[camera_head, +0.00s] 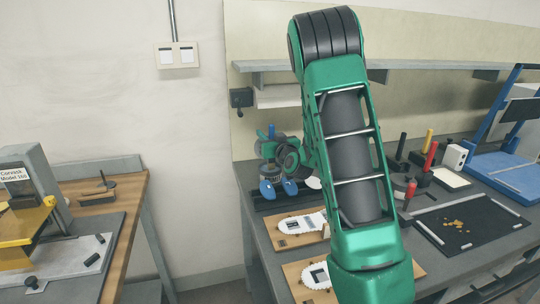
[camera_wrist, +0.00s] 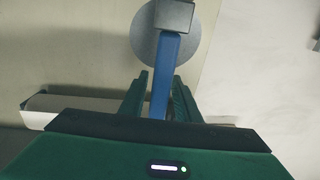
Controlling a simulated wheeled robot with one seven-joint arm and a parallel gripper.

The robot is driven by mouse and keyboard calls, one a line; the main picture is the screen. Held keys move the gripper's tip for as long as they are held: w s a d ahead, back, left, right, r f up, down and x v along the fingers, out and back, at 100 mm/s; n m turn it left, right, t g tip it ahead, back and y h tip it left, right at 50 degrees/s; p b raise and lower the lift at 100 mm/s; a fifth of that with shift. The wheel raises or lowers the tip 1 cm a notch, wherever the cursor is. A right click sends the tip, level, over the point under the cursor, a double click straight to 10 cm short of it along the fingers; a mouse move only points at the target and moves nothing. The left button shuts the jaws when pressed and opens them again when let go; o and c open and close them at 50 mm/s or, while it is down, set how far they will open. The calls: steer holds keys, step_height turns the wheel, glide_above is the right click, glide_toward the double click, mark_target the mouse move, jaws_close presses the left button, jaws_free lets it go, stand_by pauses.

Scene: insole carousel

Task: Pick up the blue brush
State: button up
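The blue brush shows in the wrist view as a straight blue handle (camera_wrist: 164,82) running up to a grey block (camera_wrist: 173,15). My gripper (camera_wrist: 160,76) has its two green fingers on either side of the handle. A narrow gap shows at the left finger, and the right finger is very near the handle or touching it; I cannot tell which. In the head view my gripper is small and partly hidden behind my green arm, with an upright blue piece (camera_head: 271,131) at it, probably the brush.
A grey disc (camera_wrist: 150,38) lies behind the handle. A shelf (camera_head: 420,65) runs along the wall over the bench. Insole boards (camera_head: 287,240), a dark tray (camera_head: 465,215), several upright tools and a blue frame (camera_head: 510,175) stand on the bench. A machine (camera_head: 30,180) stands at left.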

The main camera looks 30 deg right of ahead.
jaws_close()
steer(key=shift+r, duration=0.1)
